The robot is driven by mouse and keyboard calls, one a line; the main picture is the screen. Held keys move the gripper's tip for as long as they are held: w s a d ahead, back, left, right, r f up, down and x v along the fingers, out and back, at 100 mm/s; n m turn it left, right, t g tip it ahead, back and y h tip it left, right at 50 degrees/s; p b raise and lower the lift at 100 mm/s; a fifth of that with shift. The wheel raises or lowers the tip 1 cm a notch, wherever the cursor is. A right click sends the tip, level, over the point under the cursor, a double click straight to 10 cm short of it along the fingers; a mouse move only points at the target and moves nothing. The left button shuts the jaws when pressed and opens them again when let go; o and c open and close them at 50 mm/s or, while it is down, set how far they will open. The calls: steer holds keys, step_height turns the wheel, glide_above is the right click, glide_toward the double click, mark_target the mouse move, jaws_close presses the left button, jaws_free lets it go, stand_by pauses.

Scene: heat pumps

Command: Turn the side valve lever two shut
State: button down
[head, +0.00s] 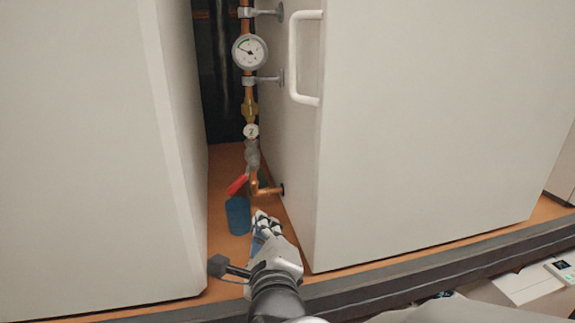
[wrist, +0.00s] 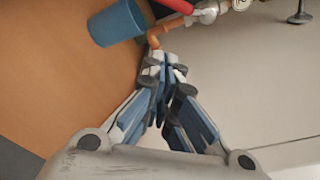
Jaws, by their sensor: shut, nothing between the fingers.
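The red valve lever (head: 237,184) sticks out down and to the left from the grey valve body (head: 252,155), under a round white tag (head: 251,131) marked 2. In the wrist view the red lever (wrist: 178,6) shows at the top edge, partly cut off. My gripper (head: 264,222) is shut and empty, below and slightly right of the lever, apart from it. Its closed fingertips show in the wrist view (wrist: 163,64), pointing towards the copper pipe bend below the valve.
A blue cup (head: 238,215) stands on the orange floor just left of my gripper. Large white cabinets (head: 430,120) and (head: 100,150) wall the narrow gap. A copper pipe (head: 268,190) enters the right cabinet. A gauge (head: 250,51) and white handle (head: 293,60) are higher up.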

mark_target(243, 176)
steer(key=shift+d+f+m, duration=0.2)
steer(key=shift+f+m, duration=0.15)
steer(key=shift+m, duration=0.45)
steer(key=shift+w+a, duration=0.1)
steer(key=shift+w, duration=0.45)
steer(key=x, duration=0.8)
steer(key=shift+w+f, duration=0.15)
steer(key=shift+w, duration=0.15)
steer(key=a+r, duration=0.1)
steer(key=s+a+r, duration=0.1)
steer(key=r, duration=0.1)
steer(key=shift+a+p, duration=0.35)
steer(key=shift+p, duration=0.05)
steer(key=shift+s+a+f+m+b, duration=0.15)
steer(key=shift+m+b, duration=0.15)
steer(key=shift+b, duration=0.25)
